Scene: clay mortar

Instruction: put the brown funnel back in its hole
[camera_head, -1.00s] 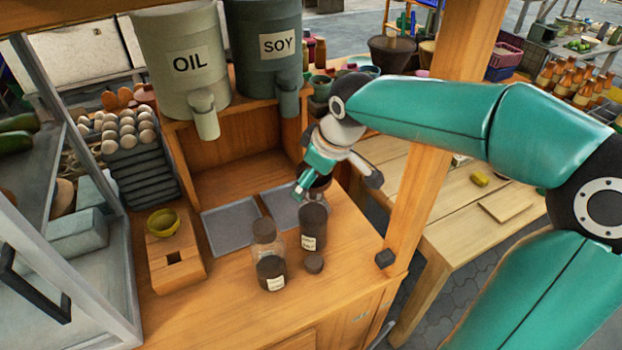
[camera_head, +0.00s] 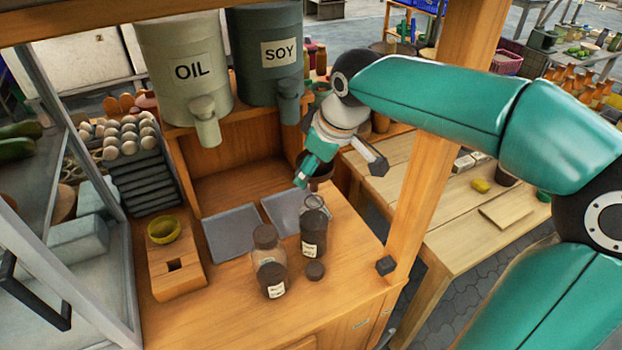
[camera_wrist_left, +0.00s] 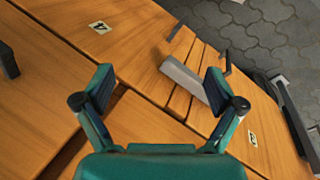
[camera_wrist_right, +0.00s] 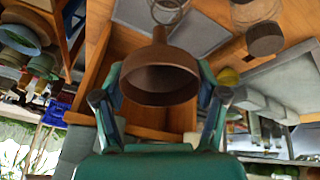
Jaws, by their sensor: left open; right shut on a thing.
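The brown funnel (camera_wrist_right: 160,78) is held between the fingers of my right gripper (camera_wrist_right: 160,105), wide mouth toward the right wrist camera. In the head view my right gripper (camera_head: 302,182) holds the funnel (camera_head: 320,182) just above a dark-filled glass jar (camera_head: 313,235); its spout is hidden there. A wooden block (camera_head: 188,288) at the left of the counter has an empty square hole (camera_head: 175,265); a yellow-green bowl-like piece (camera_head: 163,230) sits at its back end. My left gripper (camera_wrist_left: 160,100) is open and empty above wooden boards, outside the head view.
A second jar (camera_head: 269,262) and a dark lid (camera_head: 315,270) stand beside the first jar. Two grey trays (camera_head: 232,232) lie behind. OIL (camera_head: 185,95) and SOY (camera_head: 268,75) containers overhang the back. A wooden post (camera_head: 415,185) rises at the right. Counter between block and jars is clear.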

